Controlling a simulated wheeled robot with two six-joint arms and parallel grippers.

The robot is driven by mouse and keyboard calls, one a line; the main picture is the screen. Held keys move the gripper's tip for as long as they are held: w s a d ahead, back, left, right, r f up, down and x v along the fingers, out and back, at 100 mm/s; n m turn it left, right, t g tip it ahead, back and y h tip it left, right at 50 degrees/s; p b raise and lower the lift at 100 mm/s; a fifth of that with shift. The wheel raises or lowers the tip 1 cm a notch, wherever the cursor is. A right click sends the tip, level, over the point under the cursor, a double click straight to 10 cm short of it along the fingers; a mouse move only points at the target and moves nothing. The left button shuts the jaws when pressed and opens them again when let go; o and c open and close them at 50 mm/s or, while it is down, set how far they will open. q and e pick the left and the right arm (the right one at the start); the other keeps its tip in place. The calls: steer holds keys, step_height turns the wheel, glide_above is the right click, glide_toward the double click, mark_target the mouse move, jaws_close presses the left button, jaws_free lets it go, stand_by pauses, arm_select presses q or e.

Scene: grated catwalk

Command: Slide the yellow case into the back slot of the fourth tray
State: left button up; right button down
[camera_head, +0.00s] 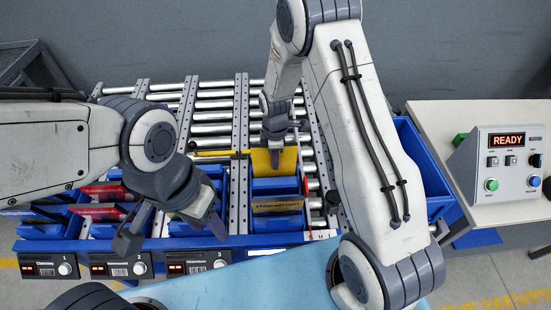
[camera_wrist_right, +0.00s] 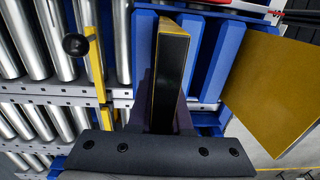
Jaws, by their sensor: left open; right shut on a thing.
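The yellow case (camera_head: 262,163) stands upright at the back end of the fourth tray (camera_head: 276,188). My right gripper (camera_head: 275,136) is shut on its upper part. In the right wrist view the case (camera_wrist_right: 172,70) appears end-on, with a dark face and yellow edges, between the blue dividers toward the back of the tray (camera_wrist_right: 205,55). I cannot tell how deep its lower edge sits. A mustard plate (camera_head: 277,204) is at the tray's front. My left gripper (camera_head: 172,234) is open and empty, in front of the trays to the left.
Roller lanes (camera_head: 212,116) lie behind. A yellow stop bar with a black knob (camera_wrist_right: 76,45) is close to the case. A READY control box (camera_head: 502,160) stands at right.

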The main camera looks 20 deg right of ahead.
steer(key=shift+f+b, duration=0.35)
steer(key=shift+f, duration=0.25)
steer(key=shift+c, duration=1.8)
jaws_free()
steer(key=shift+r+p, duration=3.15)
steer(key=shift+r, duration=0.9)
